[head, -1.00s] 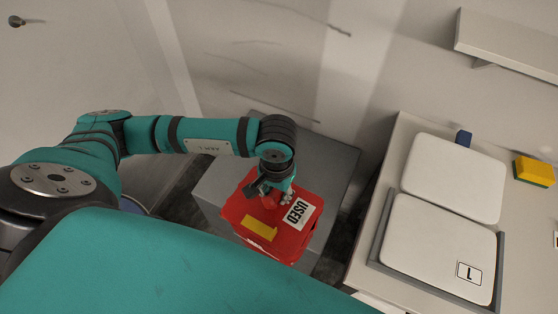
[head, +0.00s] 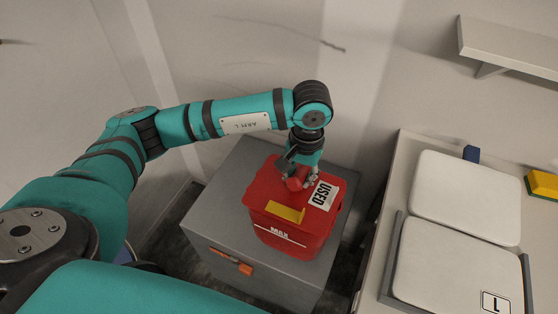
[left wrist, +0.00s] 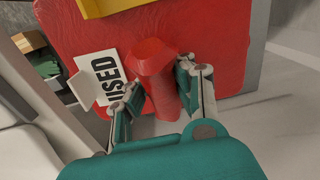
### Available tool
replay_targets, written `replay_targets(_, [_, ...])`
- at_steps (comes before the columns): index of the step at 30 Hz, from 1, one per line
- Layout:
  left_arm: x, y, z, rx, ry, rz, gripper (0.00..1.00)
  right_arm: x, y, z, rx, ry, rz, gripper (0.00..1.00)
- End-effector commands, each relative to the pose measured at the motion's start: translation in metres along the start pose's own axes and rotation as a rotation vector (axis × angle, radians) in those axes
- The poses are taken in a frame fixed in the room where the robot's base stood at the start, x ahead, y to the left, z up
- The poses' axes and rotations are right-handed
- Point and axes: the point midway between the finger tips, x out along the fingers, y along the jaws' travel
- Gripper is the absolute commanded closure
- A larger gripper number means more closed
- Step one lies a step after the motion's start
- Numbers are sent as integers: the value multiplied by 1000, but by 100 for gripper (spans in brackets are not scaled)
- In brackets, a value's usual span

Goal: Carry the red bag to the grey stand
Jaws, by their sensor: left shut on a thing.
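The red bag (head: 268,190) is a boxy red container with a white "USED" label, a yellow patch and "MAX" on its front. My left gripper (head: 298,181) is above it, shut on its red top grip; the left wrist view shows the fingers (left wrist: 157,95) on both sides of this grip. The bag is upright over the top of the grey stand (head: 212,213), within its edges in the head view. I cannot tell whether its hidden underside touches the stand. My right gripper is not in view.
A pale bench (head: 372,262) with two white pads (head: 465,195) stands close on the right. A blue block (head: 471,153) and a yellow sponge (head: 542,185) are on it. A wall is behind the stand, with a shelf (head: 505,48) at upper right. The stand's left top is clear.

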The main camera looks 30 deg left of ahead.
Motion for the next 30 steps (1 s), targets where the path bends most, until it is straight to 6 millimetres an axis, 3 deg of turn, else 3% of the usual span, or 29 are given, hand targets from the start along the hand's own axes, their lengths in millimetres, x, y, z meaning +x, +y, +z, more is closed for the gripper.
replay_targets(6, [2, -43, -34, -6, 1, -1, 100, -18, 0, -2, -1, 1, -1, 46])
replay_targets(12, [8, -68, -56, -3, 2, 2, 100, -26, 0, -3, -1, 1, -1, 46])
replay_targets(19, [14, -76, -62, 0, 1, 1, 100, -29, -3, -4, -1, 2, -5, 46])
replay_targets(27, [44, -74, -61, 0, 1, 2, 100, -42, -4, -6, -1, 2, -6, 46])
replay_targets(30, [46, -74, -62, 0, 4, 2, 100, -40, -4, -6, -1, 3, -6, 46])
